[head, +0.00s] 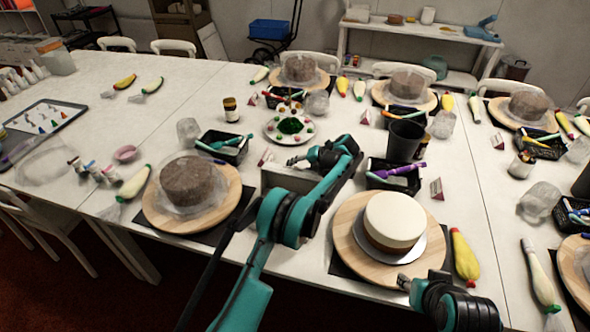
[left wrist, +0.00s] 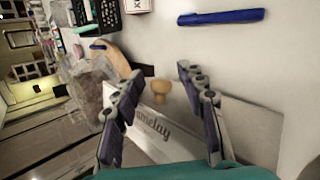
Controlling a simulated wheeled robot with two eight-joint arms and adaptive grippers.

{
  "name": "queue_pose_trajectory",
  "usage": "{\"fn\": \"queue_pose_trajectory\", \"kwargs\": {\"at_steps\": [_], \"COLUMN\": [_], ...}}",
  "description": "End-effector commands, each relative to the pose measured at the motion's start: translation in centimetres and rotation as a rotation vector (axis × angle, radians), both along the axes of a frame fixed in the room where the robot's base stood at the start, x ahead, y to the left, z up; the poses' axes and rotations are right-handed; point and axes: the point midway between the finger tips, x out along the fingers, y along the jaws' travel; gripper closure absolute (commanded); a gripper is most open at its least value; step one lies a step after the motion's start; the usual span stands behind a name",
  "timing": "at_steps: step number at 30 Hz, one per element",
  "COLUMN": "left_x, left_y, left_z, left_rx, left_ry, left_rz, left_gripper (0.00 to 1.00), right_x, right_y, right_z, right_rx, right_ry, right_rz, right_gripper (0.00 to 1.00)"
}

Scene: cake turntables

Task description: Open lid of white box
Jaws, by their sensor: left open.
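The white box (head: 276,180) stands on the table near the middle of the head view, partly hidden behind my left arm. In the left wrist view, its white face with dark lettering (left wrist: 152,140) lies below and between my fingers. A small light-wood knob (left wrist: 158,92) shows at the box's top, between the fingertips. My left gripper (head: 296,160) is at the box's top; its fingers (left wrist: 160,75) are apart on either side of the knob, with nothing gripped. My right gripper (head: 404,282) is at the lower right, by the white cake's board; its jaw opening is unclear.
A white-topped cake (head: 394,218) on a wooden turntable (head: 349,240) stands right of the box. A brown cake (head: 187,180) on another turntable stands left. A black pen tray (head: 377,183) and a decorated plate (head: 272,129) are close by. A blue pen (left wrist: 222,17) lies beyond the fingers.

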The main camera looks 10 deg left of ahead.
Motion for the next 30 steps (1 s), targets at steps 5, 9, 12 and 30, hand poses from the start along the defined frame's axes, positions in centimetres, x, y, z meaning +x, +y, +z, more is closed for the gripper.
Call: {"fn": "queue_pose_trajectory", "kwargs": {"at_steps": [5,9,12,30], "left_x": [-0.5,-1.1,-1.4,-1.8], "left_y": [-2.5,-4.8,-6.2,-8.0], "left_z": [2.4,4.6,5.9,7.7], "left_rx": [0.000,0.000,-0.001,-0.001], "left_ry": [0.001,0.001,0.001,0.000], "left_rz": [-0.004,-0.003,-0.004,-0.002], "left_gripper": [0.59,0.59,0.59,0.59], "right_x": [0.0,0.0,0.0,0.0], "right_y": [0.0,0.0,0.0,0.0], "right_z": [0.0,0.0,0.0,0.0], "right_rx": [0.000,0.000,0.000,0.000], "right_ry": [0.000,0.000,0.000,0.000], "right_rz": [0.000,0.000,0.000,0.000], "right_gripper": [0.60,0.60,0.60,0.60]}}
